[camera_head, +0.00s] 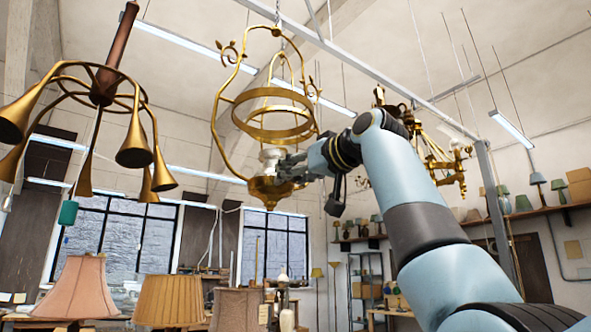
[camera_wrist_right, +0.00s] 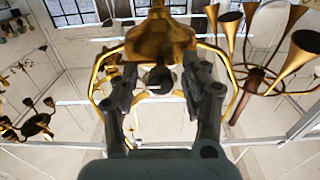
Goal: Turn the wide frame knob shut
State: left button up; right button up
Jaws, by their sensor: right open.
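The wide frame is a hanging brass lantern frame with two rings (camera_head: 272,100) and a brass bowl (camera_head: 272,188) at its bottom, in the middle of the head view. A white fitting (camera_head: 270,157) stands above the bowl. My right gripper (camera_head: 287,168) is beside the fitting, just above the bowl, coming from the right. In the right wrist view my open right gripper (camera_wrist_right: 160,85) has its fingers on either side of a small dark round knob (camera_wrist_right: 160,79), close to the brass bowl (camera_wrist_right: 160,40). I cannot tell whether they touch it. My left gripper is not in view.
A brass chandelier with horn-shaped arms (camera_head: 133,152) hangs at the left. Another brass chandelier (camera_head: 450,160) hangs behind my right arm. Lampshades (camera_head: 172,301) stand low at the left and centre. A shelf with small lamps (camera_head: 540,209) is at the far right.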

jog(key=shift+s, duration=0.1)
jog(key=shift+c, duration=1)
grip_shut()
jog(key=n+b, duration=0.3)
jog(key=shift+f+n, duration=0.2)
jog(key=shift+n, duration=0.1)
jog(key=n+b, duration=0.3)
jog(key=n, duration=0.1)
jog(key=shift+a+n+b, duration=0.1)
jog(key=shift+n+b, duration=0.2)
jog(key=n+b, duration=0.2)
jog(key=n, duration=0.3)
jog(key=shift+b, duration=0.4)
jog(key=shift+f+n+b, duration=0.1)
jog(key=shift+n+b, duration=0.7)
jog(key=shift+n, duration=1.5)
